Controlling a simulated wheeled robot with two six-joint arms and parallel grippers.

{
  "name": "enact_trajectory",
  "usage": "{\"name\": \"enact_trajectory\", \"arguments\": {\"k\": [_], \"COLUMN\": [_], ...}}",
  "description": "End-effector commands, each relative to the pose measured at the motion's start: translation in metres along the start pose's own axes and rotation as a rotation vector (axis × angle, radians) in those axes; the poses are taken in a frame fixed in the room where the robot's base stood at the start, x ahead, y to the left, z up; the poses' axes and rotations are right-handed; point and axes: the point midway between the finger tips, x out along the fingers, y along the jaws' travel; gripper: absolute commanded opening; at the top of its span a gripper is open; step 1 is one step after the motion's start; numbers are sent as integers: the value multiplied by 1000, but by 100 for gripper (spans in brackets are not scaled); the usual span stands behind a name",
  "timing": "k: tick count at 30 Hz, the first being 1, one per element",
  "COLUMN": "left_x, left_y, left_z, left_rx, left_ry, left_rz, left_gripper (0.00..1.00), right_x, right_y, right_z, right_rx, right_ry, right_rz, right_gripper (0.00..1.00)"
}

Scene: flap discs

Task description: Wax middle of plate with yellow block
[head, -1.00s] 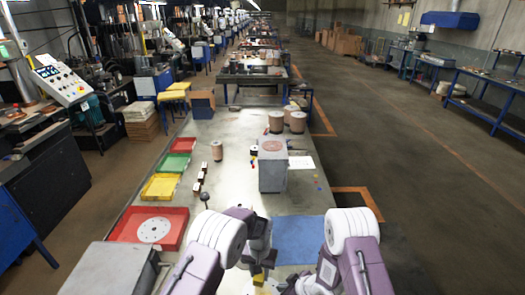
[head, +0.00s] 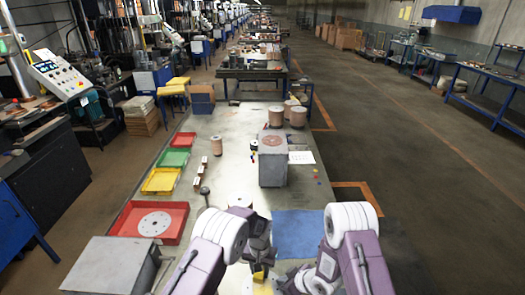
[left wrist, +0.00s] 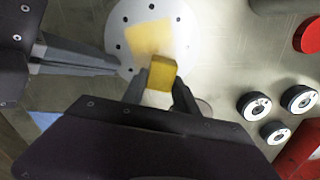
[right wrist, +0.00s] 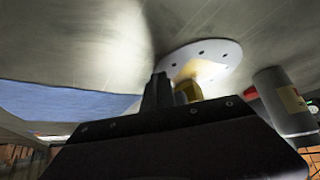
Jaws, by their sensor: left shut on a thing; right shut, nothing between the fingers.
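The plate is a white disc with a ring of small holes (left wrist: 120,18). It lies on the metal table and shows also in the right wrist view (right wrist: 226,52). A pale yellow square patch (left wrist: 147,36) covers its middle. My left gripper (left wrist: 160,85) is shut on the yellow block (left wrist: 163,70) near the plate's edge. I cannot tell whether the block touches the plate. The block also shows in the head view (head: 259,275). My right gripper (right wrist: 160,88) is shut and empty beside the plate. Both grippers largely hide the plate in the head view.
A blue mat (head: 298,235) lies just ahead of my right gripper. A grey box (head: 272,172) stands further ahead. A red tray (head: 118,225) holding another white disc, with yellow and green trays, lines the left. Several round black-and-white pieces (left wrist: 253,105) lie right of the plate.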

Motion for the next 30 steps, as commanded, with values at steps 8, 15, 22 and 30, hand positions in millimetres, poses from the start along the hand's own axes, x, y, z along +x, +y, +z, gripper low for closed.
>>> {"name": "enact_trajectory", "arguments": {"k": [8,15,22,30], "left_x": [3,2,2,3], "left_y": [2,13,16,27], "left_z": [4,27,33,53], "left_rx": [1,1,0,2], "left_ry": [-2,-1,0,-1], "left_rz": [0,0,0,0], "left_gripper": [0,0,0,0], "right_x": [0,0,0,0], "right_y": [0,0,0,0], "right_z": [0,0,0,0], "right_rx": [0,0,0,0], "right_ry": [0,0,0,0], "right_rz": [0,0,0,0], "right_gripper": [0,0,0,0]}}
